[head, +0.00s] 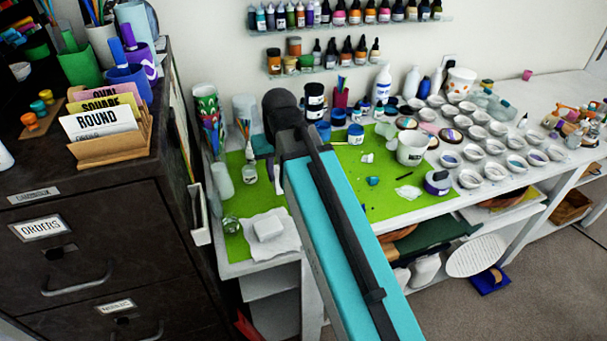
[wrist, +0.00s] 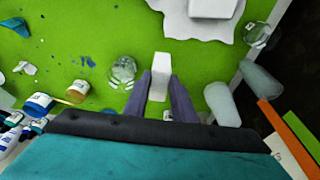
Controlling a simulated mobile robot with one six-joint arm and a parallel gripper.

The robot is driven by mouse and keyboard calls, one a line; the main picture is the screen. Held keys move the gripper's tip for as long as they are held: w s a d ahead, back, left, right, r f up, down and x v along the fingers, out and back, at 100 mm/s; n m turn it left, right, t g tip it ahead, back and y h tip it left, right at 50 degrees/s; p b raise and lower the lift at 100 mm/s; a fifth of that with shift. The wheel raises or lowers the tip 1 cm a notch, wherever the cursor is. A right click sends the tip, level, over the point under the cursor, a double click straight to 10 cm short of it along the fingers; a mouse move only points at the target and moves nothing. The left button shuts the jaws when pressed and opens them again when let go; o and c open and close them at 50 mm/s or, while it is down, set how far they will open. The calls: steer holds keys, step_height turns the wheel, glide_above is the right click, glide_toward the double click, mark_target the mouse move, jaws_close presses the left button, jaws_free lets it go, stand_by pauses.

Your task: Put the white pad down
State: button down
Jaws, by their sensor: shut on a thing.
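My gripper (wrist: 160,88) is shut on a small white pad (wrist: 160,68), with one grey-purple finger on each side of it. The pad sticks out past the fingertips over the green mat (wrist: 70,25). In the head view a white piece (head: 279,181), probably the pad, shows beside my arm above the mat (head: 240,203). I cannot tell whether it touches the mat. A second, larger white block (head: 267,228) lies on a crumpled white cloth (head: 286,248) near the table's front edge. The block also shows in the wrist view (wrist: 212,7).
In the wrist view a clear glass jar (wrist: 123,70) stands left of the pad, and a frosted cup (wrist: 220,103) stands to the right. Another glass jar (wrist: 258,35) is by the cloth. Small paint jars (wrist: 38,104) crowd the left. A dark cabinet (head: 90,230) borders the table.

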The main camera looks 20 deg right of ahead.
steer(key=s+d+r+n+y+p, duration=0.1)
steer(key=s+d+r+n, duration=0.1)
steer(key=d, duration=0.9)
steer(key=s+d+r+n+p, duration=0.1)
steer(key=s+d+r+n, duration=0.15)
steer(key=d, duration=0.85)
steer(key=s+d+r+n, duration=0.1)
steer(key=s+d+n, duration=0.1)
steer(key=s+d, duration=0.5)
steer(key=s+d+n+g+y+p, duration=0.1)
steer(key=s+d+n, duration=0.2)
steer(key=s+d, duration=0.4)
steer(key=d, duration=0.6)
steer(key=shift+s+d+r+p, duration=0.2)
steer(key=shift+s+r+p, duration=0.1)
steer(key=shift+r, duration=0.1)
steer(key=shift+n, duration=0.25)
